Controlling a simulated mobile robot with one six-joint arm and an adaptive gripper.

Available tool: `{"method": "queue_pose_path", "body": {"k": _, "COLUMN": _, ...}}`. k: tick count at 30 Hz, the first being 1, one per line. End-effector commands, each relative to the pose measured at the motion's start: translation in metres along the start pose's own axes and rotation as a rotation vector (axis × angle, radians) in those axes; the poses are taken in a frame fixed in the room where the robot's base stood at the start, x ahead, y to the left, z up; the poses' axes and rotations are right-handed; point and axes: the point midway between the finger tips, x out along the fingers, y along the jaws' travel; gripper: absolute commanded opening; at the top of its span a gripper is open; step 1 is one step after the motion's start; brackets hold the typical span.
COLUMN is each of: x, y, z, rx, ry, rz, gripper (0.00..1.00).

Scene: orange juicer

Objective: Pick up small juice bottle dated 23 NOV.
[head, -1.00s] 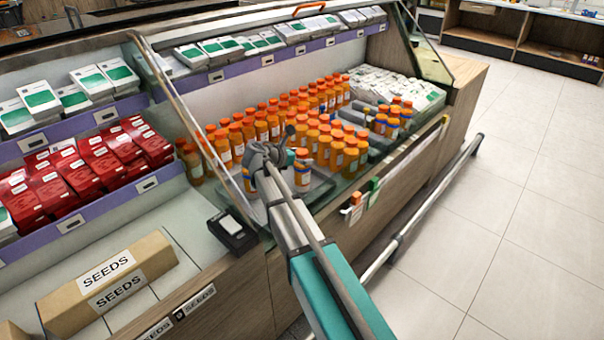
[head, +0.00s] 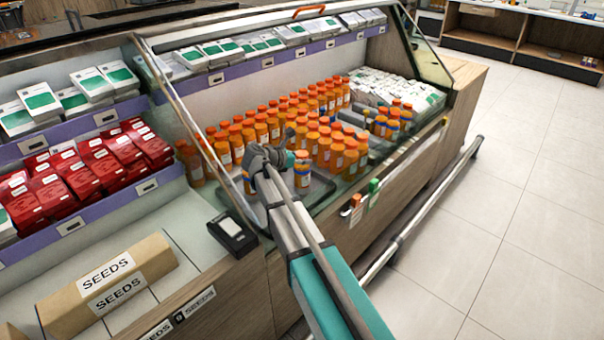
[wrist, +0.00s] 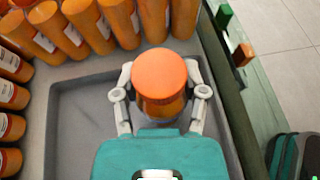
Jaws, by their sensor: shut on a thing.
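An orange juice bottle (wrist: 160,80) with an orange cap stands between the two fingers of my gripper (wrist: 160,92) in the wrist view. The fingers are shut on it, one on each side. In the head view this bottle (head: 302,174) shows just right of my gripper's teal part, at the near end of the bottle group. It looks upright over a grey tray (wrist: 55,125). I cannot tell whether its base touches the tray. Its date cannot be read from these views. My gripper's fingers are mostly hidden in the head view.
Several similar bottles (head: 325,150) stand close behind and to the right of it. The glass side panel (head: 190,115) is at the left. The tray is bare around my gripper.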

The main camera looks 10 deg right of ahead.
Motion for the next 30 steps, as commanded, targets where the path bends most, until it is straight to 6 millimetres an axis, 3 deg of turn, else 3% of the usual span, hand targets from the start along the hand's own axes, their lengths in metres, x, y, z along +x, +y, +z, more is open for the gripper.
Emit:
{"method": "queue_pose_path", "body": {"k": 11, "x": -0.002, "y": 0.000, "z": 0.004, "rx": 0.001, "ry": 0.000, "rz": 0.000, "gripper": 0.00}}
{"method": "queue_pose_path", "body": {"k": 23, "x": -0.012, "y": 0.000, "z": 0.031, "rx": 0.000, "ry": 0.000, "rz": 0.000, "gripper": 0.00}}
{"method": "queue_pose_path", "body": {"k": 30, "x": -0.025, "y": -0.023, "z": 0.056, "rx": 0.000, "ry": 0.000, "rz": -0.001, "gripper": 0.00}}
